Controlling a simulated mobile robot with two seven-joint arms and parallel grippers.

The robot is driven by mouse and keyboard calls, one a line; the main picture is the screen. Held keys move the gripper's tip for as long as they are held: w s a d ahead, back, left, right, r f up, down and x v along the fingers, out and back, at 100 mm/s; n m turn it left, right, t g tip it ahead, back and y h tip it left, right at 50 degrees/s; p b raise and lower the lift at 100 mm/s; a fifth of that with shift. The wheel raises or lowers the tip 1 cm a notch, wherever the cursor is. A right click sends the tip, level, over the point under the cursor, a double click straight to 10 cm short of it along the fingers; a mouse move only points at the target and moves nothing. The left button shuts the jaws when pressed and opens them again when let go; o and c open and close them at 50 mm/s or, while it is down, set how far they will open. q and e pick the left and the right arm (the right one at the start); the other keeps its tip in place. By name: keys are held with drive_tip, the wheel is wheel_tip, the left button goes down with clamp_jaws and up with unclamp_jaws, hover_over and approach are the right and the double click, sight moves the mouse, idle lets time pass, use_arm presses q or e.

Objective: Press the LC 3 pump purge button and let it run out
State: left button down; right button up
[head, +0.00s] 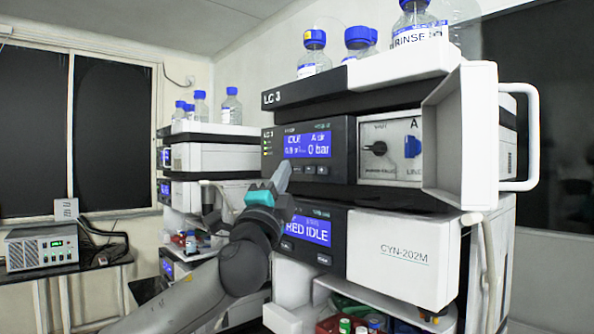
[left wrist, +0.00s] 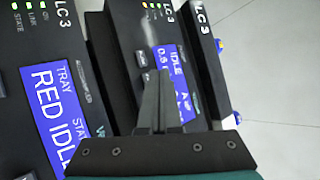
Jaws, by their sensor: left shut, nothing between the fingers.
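The LC 3 pump module (head: 345,146) is the dark-fronted unit below the LC 3 top tray in the head view. Its blue display (head: 307,145) reads 0 bar; in the left wrist view the display (left wrist: 176,92) shows IDLE. A row of small dark buttons (head: 309,170) sits under the display. My left gripper (head: 283,172) is shut and empty, its fingertips at the lower left of that display. In the left wrist view the fingers (left wrist: 155,82) cover part of the button row. I cannot tell whether they touch a button. My right gripper is not in view.
The module below, CYN-202M (head: 403,258), has a display (head: 307,231) reading RED IDLE. A white door (head: 460,137) with a handle stands open at the pump's right. Bottles (head: 314,52) stand on top. Another stack (head: 213,155) is behind, left.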

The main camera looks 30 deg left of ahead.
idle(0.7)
use_arm(q)
drive_tip(key=shift+w+d, duration=0.2)
drive_tip(key=shift+w, duration=0.2)
drive_tip(key=shift+w+d, duration=0.15)
drive_tip(key=shift+w, duration=0.2)
idle(0.6)
drive_tip(key=shift+s, duration=0.15)
drive_tip(key=shift+s+a, duration=0.35)
drive_tip(key=shift+s, duration=0.25)
drive_tip(key=s, duration=0.1)
drive_tip(key=s+a+b, duration=0.1)
drive_tip(key=s, duration=0.1)
drive_tip(key=s+a, duration=0.1)
drive_tip(key=shift+s+b, duration=0.3)
idle(0.8)
